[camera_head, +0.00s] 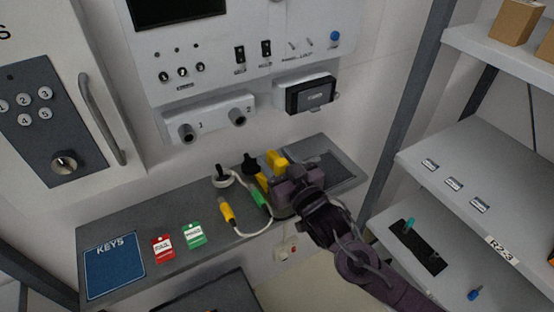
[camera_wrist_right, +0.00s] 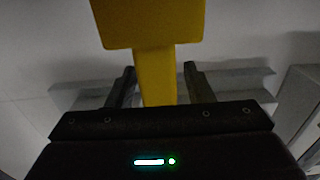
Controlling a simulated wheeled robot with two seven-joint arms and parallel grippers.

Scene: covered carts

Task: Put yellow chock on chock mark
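The yellow chock (camera_head: 277,160) is at the back of the grey shelf in the head view, partly hidden by my right gripper (camera_head: 287,182). In the right wrist view, the chock (camera_wrist_right: 155,75) shows a wide block at the top and a narrower stem. The stem lies between the two dark fingers of my right gripper (camera_wrist_right: 159,82). A narrow gap shows beside the right-hand finger, so the gripper looks open around the stem. Whether the chock touches the shelf is hidden. The chock mark is not clearly recognisable. My left gripper is not in view.
A black knob-like item (camera_head: 250,164) and a plug on a white base (camera_head: 222,177) stand left of the chock. Yellow (camera_head: 227,213) and green (camera_head: 261,200) cable connectors lie in front. Red (camera_head: 163,248) and green (camera_head: 194,235) tags and a blue KEYS mat (camera_head: 113,265) lie farther left.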

